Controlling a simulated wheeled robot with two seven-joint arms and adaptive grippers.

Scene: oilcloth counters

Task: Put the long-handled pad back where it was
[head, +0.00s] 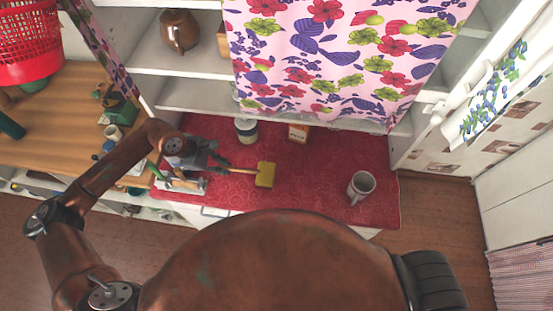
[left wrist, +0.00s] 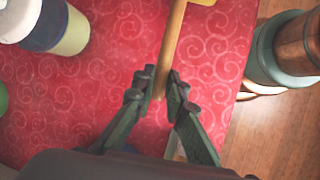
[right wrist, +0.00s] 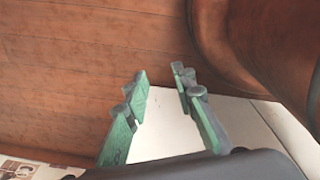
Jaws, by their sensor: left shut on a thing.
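The long-handled pad has a yellow block head (head: 265,174) and a thin wooden handle (head: 238,170). It is over the red counter cloth (head: 310,160), head to the right; I cannot tell whether it touches the cloth. My left gripper (head: 217,162) is shut on the handle near its free end. In the left wrist view the fingers (left wrist: 161,88) close around the wooden handle (left wrist: 173,42), with a corner of the yellow head at the top edge. My right gripper (right wrist: 160,78) is open and empty above the brown floor; the head view does not show it.
A jar (head: 246,130) and a small box (head: 299,133) stand at the back of the cloth. A mug (head: 361,188) stands at the right. A pale rack-like thing (head: 182,186) is at the left end, beneath my left arm. The cloth between pad and mug is clear.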

